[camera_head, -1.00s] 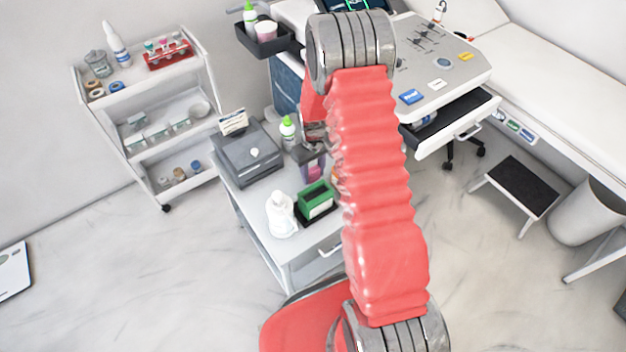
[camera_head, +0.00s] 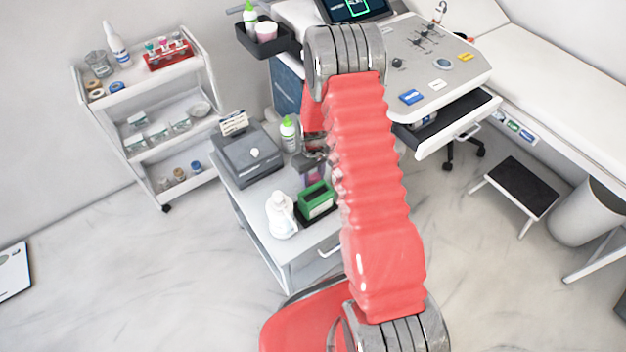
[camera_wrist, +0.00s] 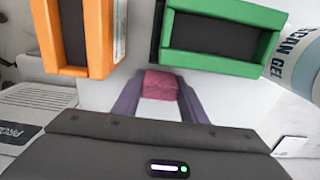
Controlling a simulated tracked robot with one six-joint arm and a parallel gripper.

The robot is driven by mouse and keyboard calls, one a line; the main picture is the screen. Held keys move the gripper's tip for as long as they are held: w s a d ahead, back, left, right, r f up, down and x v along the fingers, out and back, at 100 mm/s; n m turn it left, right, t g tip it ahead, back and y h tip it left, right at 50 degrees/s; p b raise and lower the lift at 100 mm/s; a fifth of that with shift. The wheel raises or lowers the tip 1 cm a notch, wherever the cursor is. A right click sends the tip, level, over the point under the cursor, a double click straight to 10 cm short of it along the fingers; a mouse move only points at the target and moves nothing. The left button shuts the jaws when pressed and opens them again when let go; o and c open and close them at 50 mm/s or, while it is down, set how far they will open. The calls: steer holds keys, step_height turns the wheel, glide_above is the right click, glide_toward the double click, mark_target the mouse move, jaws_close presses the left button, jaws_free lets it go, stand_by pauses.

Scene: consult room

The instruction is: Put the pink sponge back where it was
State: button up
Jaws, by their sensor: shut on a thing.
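The pink sponge (camera_wrist: 160,86) is between the two purple fingers of my gripper (camera_wrist: 160,79), which is shut on it. In the wrist view it is over the pale trolley top, just below a green open-topped holder (camera_wrist: 176,42) and right of an orange one (camera_wrist: 102,65). The green holder also shows in the head view (camera_head: 316,201), on the trolley (camera_head: 257,214). My gripper (camera_head: 311,174) is just behind it there, partly hidden by my arm. I cannot make out the sponge clearly in the head view.
A white gel bottle (camera_wrist: 298,62) stands right of the green holder in the wrist view. In the head view, a dark grey box (camera_head: 247,153) and a green-capped bottle (camera_head: 289,135) stand farther back on the trolley. An open drawer (camera_head: 446,128) juts out at right.

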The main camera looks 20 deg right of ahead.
mark_target(313, 177)
steer(key=o, duration=0.8)
steer(key=shift+f, duration=0.1)
steer(key=shift+o, duration=0.2)
step_height(313, 177, up, 12)
stand_by(0.7)
